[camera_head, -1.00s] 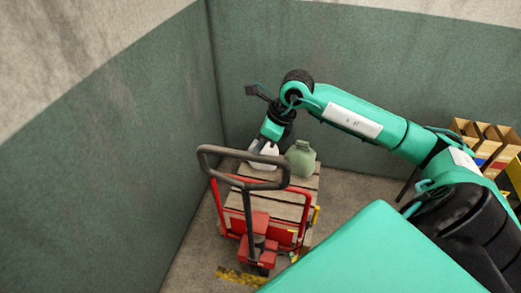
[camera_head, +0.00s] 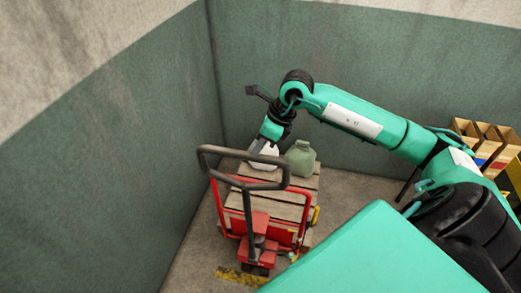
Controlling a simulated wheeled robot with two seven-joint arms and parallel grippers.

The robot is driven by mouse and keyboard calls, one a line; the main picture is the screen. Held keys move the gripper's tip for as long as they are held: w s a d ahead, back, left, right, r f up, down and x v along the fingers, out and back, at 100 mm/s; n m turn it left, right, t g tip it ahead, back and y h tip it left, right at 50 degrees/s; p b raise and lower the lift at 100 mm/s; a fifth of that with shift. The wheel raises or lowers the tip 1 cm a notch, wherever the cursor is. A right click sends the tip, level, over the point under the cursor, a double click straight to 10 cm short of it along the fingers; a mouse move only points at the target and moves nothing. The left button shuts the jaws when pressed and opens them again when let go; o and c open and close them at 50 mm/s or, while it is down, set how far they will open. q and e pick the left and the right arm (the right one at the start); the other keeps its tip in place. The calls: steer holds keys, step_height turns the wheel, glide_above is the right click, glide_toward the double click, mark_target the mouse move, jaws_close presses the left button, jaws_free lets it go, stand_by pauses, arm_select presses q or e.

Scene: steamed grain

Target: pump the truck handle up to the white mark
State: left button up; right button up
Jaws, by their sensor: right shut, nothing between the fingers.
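The red pallet truck (camera_head: 258,222) stands in the corner with its dark looped handle (camera_head: 243,183) raised toward me. I cannot make out a white mark on it. My right gripper (camera_head: 261,146) points down just behind the top bar of the handle loop, over the pallet. It is shut and empty. Its fingertips are small and partly hidden, so I cannot tell whether they touch the handle. My left gripper is out of view.
A wooden pallet (camera_head: 299,205) on the truck carries a white jug (camera_head: 267,157) and a green jug (camera_head: 301,159). Walls close in at left and back. Wooden bins (camera_head: 487,140) stand at right. My right arm crosses the right side.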

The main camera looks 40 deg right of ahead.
steer(key=o, duration=0.3)
steer(key=shift+s+a+f+g, duration=0.1)
steer(key=shift+s+f+g, duration=0.05)
steer(key=shift+f, duration=0.5)
steer(key=shift+s+a+f+g, duration=0.1)
steer(key=shift+s+f+g, duration=0.05)
steer(key=shift+f, duration=0.45)
steer(key=shift+o, duration=0.7)
steer(key=shift+w+d+r, duration=0.2)
steer(key=shift+w+r, duration=0.15)
steer(key=shift+r, duration=0.3)
steer(key=o, duration=0.5)
steer(key=shift+w+d, duration=0.15)
steer(key=shift+w, duration=0.2)
steer(key=p+v, duration=0.1)
steer(key=v, duration=0.4)
steer(key=p+v, duration=0.1)
steer(key=v, duration=0.4)
steer(key=w+p+v, duration=0.1)
steer(key=v, duration=0.5)
steer(key=shift+r, duration=0.15)
